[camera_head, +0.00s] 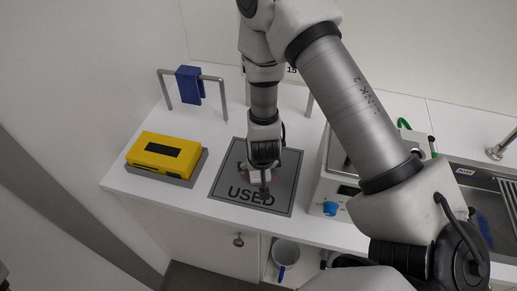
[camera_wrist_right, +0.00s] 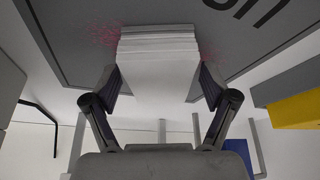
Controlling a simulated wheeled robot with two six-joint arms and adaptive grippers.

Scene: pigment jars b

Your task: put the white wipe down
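The white wipe (camera_wrist_right: 158,68), a folded stack of layers, is between the fingers of my right gripper (camera_wrist_right: 159,82) in the right wrist view. The fingertips sit against its two sides. In the head view the right gripper (camera_head: 263,180) points down over the grey mat (camera_head: 227,177) marked "USED", and mostly hides the wipe. The wipe is at or just above the mat; I cannot tell whether it touches. Pinkish-red specks show on the mat on both sides of the wipe. My left gripper is not in view.
Left of the mat a yellow box (camera_head: 150,158) sits on a grey base. Behind it a blue cloth (camera_head: 189,84) hangs on a metal rail (camera_head: 222,92). To the right stands a white device with a blue knob (camera_head: 330,208), then a sink (camera_head: 490,207).

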